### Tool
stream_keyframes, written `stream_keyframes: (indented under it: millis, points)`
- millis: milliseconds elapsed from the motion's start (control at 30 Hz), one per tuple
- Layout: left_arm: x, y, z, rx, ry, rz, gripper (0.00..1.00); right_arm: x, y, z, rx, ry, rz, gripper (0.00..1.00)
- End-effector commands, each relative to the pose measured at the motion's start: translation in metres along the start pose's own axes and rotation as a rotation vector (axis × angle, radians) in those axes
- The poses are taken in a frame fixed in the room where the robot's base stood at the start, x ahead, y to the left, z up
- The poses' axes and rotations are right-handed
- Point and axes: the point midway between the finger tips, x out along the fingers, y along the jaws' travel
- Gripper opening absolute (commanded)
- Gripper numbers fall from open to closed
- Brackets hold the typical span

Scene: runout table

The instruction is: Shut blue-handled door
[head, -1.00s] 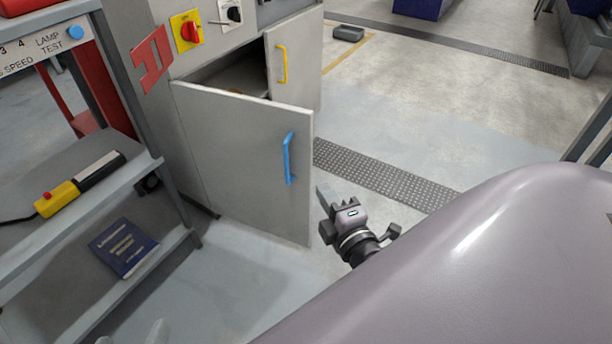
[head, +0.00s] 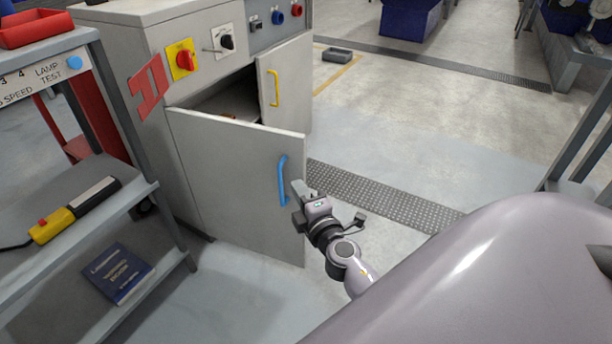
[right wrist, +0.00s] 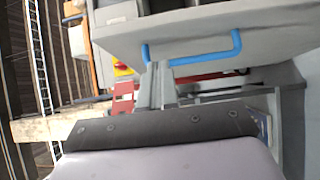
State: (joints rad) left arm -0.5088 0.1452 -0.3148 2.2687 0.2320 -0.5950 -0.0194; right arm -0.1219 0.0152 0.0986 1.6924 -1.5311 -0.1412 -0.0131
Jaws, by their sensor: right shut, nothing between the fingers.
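The blue-handled door (head: 225,165) is a grey cabinet door standing open in the head view. Its blue handle (head: 283,180) is near its free edge. In the right wrist view the blue handle (right wrist: 200,57) runs across the door (right wrist: 190,28). My right gripper (head: 300,190) is shut and empty, just right of the handle in the head view. In the right wrist view the fingers (right wrist: 154,82) reach up close to the handle's left end; I cannot tell whether they touch it. My left gripper is not in view.
A second door with a yellow handle (head: 274,88) also stands open behind. A grey shelf cart (head: 150,190) with a yellow-black pendant (head: 70,212) and a blue book (head: 117,273) stands at left. Floor right of the doors is mostly clear, with a grating (head: 385,198).

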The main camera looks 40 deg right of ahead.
Motion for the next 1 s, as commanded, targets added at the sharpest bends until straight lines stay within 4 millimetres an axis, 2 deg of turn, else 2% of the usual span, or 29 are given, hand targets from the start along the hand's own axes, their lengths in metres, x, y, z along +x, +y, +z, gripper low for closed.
stream_keyframes:
  millis: [100,300,1000]
  points:
    - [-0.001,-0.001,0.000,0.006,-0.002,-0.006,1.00,0.016,0.001,0.011,-0.004,-0.002,0.002,0.00]
    - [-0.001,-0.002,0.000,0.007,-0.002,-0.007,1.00,0.030,0.000,0.025,-0.002,-0.001,0.001,0.00]
    - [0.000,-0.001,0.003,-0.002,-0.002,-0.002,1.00,0.035,0.000,0.033,-0.002,0.016,0.001,0.00]
